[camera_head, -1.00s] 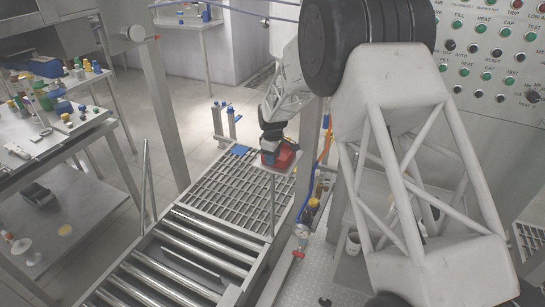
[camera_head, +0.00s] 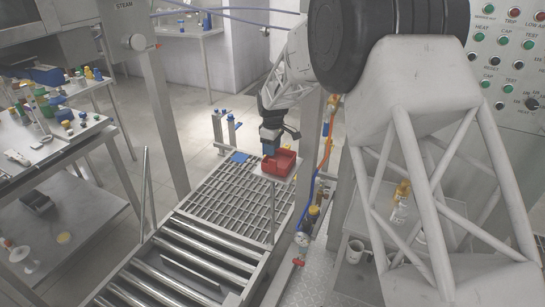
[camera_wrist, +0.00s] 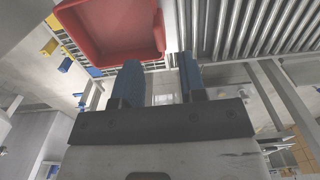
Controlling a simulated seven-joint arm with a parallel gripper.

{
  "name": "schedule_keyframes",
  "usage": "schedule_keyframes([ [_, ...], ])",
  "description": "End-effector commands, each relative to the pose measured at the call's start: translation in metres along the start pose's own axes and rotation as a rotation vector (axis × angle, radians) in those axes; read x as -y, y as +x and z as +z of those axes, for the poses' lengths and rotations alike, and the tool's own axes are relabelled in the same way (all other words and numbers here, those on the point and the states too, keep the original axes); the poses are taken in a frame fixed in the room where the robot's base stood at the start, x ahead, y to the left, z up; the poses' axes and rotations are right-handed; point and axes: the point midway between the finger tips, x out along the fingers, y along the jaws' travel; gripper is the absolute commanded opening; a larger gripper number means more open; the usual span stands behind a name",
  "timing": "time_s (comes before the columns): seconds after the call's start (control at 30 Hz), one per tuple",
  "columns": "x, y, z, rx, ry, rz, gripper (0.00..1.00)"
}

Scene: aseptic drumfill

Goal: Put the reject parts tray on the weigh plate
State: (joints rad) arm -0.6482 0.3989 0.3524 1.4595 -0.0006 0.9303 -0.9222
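The red reject parts tray (camera_head: 284,161) rests on a small pale plate (camera_head: 293,175), seemingly the weigh plate, on a thin post beside the grating. The tray looks level, and its open top shows. My gripper (camera_head: 269,150), with blue fingertips, is at the tray's left rear side. In the wrist view my gripper (camera_wrist: 161,75) has its two blue fingers apart with nothing between them. The tray (camera_wrist: 115,30) lies just beyond the fingertips, mostly past the left finger. Whether a finger touches the tray's rim cannot be told.
A metal grating (camera_head: 238,195) and a roller conveyor (camera_head: 185,262) lie left of the post. A hose and gauge (camera_head: 302,238) stand close to its right. A cluttered bench (camera_head: 45,140) is at far left, a button panel (camera_head: 510,55) at upper right.

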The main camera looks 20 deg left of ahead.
Motion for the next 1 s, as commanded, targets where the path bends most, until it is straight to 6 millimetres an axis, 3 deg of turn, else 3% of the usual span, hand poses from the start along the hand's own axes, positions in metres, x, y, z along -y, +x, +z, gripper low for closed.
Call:
schedule_keyframes([
  [0.1,0.0,-0.018,0.0,-0.001,0.0,0.002,0.38],
  [0.33,0.0,-0.037,0.0,0.0,0.0,0.0,0.38],
  [1.0,0.0,-0.041,0.0,0.0,0.0,0.0,0.38],
])
